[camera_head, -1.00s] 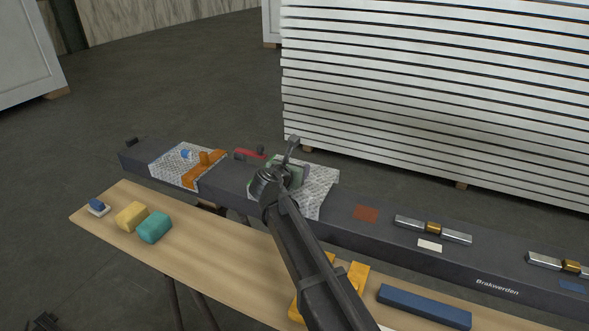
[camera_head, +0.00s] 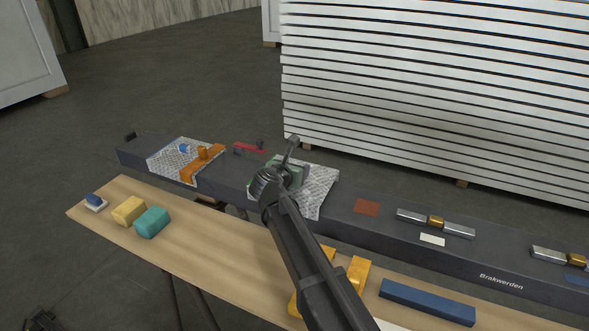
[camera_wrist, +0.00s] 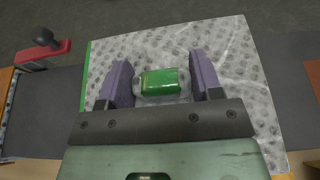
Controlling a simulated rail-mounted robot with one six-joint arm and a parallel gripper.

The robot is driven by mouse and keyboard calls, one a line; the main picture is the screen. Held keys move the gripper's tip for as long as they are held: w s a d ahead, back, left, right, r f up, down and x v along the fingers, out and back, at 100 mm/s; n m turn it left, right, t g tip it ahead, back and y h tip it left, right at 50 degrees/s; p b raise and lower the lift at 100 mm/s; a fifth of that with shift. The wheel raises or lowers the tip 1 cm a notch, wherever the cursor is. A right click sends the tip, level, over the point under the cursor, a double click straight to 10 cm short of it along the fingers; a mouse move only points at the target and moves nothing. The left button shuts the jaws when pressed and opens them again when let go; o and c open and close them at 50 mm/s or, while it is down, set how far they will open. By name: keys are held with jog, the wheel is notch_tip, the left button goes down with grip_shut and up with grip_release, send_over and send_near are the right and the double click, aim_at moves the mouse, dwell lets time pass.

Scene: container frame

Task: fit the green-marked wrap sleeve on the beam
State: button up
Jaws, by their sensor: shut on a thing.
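The green-marked wrap sleeve (camera_head: 318,192) is a sheet of grey-white bubble wrap lying over the dark beam (camera_head: 350,232), its edge hanging down the near side. In the wrist view the sleeve (camera_wrist: 235,60) has a green strip along its left edge and a green grip block (camera_wrist: 160,84) in its middle. My gripper (camera_wrist: 162,82) is shut on that block, a purple-grey finger on each side. In the head view my gripper (camera_head: 285,177) and arm hide part of the sleeve. Whether the sleeve touches the beam's top all over cannot be told.
Another bubble-wrap sleeve (camera_head: 170,160) with an orange band (camera_head: 203,163) sits on the beam's left part. A red-handled clamp (camera_head: 250,148) lies between. A wooden bench (camera_head: 225,245) in front carries yellow and teal blocks and a blue bar (camera_head: 427,302). A white panel stack (camera_head: 430,90) stands behind.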

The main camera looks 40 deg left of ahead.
jog(key=shift+f+b, duration=1.4)
jog(key=shift+f, duration=0.05)
jog(key=o, duration=1)
jog(key=shift+r, duration=0.1)
jog(key=p+v, duration=0.3)
jog(key=v, duration=0.7)
jog(key=shift+s+d+r+p, duration=0.1)
jog(key=shift+s+p, duration=0.3)
